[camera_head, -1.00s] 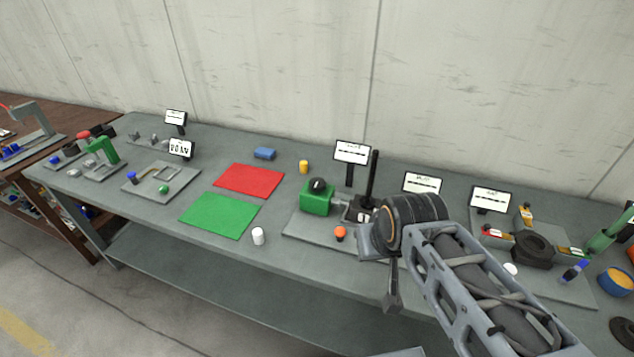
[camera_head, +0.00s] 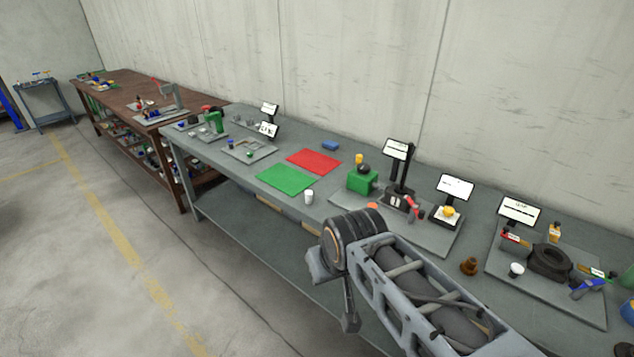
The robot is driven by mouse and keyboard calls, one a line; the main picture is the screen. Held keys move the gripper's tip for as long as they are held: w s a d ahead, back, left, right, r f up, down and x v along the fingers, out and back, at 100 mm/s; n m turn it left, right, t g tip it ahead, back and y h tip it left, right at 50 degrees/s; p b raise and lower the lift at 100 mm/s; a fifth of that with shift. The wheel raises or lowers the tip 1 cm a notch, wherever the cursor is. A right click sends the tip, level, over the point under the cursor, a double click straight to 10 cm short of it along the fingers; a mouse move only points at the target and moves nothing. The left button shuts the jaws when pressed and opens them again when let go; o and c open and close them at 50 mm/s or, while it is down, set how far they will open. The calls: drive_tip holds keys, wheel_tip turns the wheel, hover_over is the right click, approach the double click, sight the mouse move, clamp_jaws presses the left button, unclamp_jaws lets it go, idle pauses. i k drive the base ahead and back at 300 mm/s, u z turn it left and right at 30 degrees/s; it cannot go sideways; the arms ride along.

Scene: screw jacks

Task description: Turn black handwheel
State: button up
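A thick black wheel-like ring (camera_head: 549,262) lies on a grey plate (camera_head: 585,306) at the right of the bench; it looks like the black handwheel. A smaller black knob (camera_head: 364,168) sits on a green block (camera_head: 361,182) near the bench's middle, so which one is meant is not certain. My arm reaches in from the bottom right, its end left of the ring and in front of the bench. A grey prong, perhaps part of my gripper (camera_head: 349,318), hangs down there, apart from both black parts. Its fingers cannot be made out clearly.
Small coloured parts, such as a red-handled piece (camera_head: 512,244) and a blue one (camera_head: 588,289), surround the ring. Sign screens (camera_head: 519,209) stand behind. A brown knob (camera_head: 469,266) and white cylinder (camera_head: 309,197) stand nearby. Red (camera_head: 313,161) and green (camera_head: 286,179) mats lie farther left.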

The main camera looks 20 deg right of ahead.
sight(363, 168)
drive_tip(key=u, duration=0.1)
drive_tip(key=k, duration=0.4)
drive_tip(key=u, duration=0.7)
drive_tip(key=i, duration=1.15)
drive_tip(key=z, duration=1.4)
drive_tip(key=i, duration=0.9)
drive_tip(key=z, duration=1.05)
